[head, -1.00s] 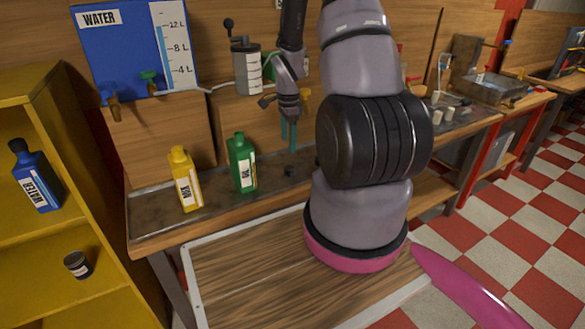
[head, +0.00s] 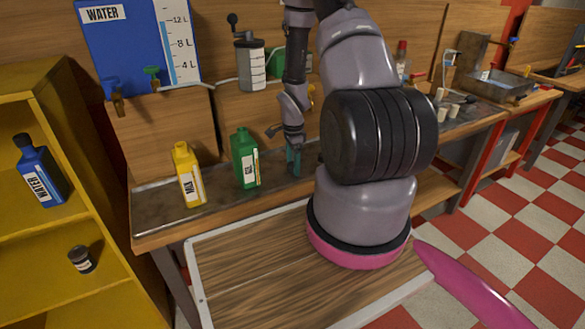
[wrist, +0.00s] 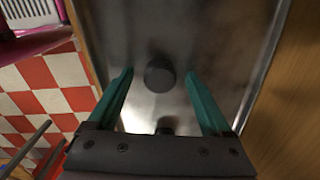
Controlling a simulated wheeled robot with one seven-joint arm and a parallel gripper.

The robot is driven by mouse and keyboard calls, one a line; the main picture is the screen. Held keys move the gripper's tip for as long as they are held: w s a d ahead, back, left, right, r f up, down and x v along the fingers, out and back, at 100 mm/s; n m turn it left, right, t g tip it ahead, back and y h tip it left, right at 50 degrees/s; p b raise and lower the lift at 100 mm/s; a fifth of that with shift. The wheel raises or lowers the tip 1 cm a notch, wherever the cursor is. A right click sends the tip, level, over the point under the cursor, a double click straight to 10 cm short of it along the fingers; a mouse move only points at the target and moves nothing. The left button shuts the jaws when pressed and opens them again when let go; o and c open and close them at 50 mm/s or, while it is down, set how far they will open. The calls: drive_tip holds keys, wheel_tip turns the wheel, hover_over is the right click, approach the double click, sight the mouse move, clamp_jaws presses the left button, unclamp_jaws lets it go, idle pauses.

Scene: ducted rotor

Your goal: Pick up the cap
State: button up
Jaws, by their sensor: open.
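The cap (wrist: 160,74) is a small dark round piece on the metal worktop (wrist: 215,30). In the wrist view it lies ahead of and between the two green fingers, apart from both. My gripper (head: 293,162) is open and empty, pointing down low over the worktop, right of the green bottle. The open fingers (wrist: 160,92) also show in the wrist view. In the head view I cannot make out the cap; my gripper seems to cover it. A small dark shape nearer the palm in the wrist view is unclear.
A green OIL bottle (head: 245,158) and a yellow MIX bottle (head: 187,175) stand left of my gripper. A blue WATER bottle (head: 40,172) and a small dark jar (head: 81,259) are on the yellow shelf (head: 35,278).

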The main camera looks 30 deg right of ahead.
clamp_jaws()
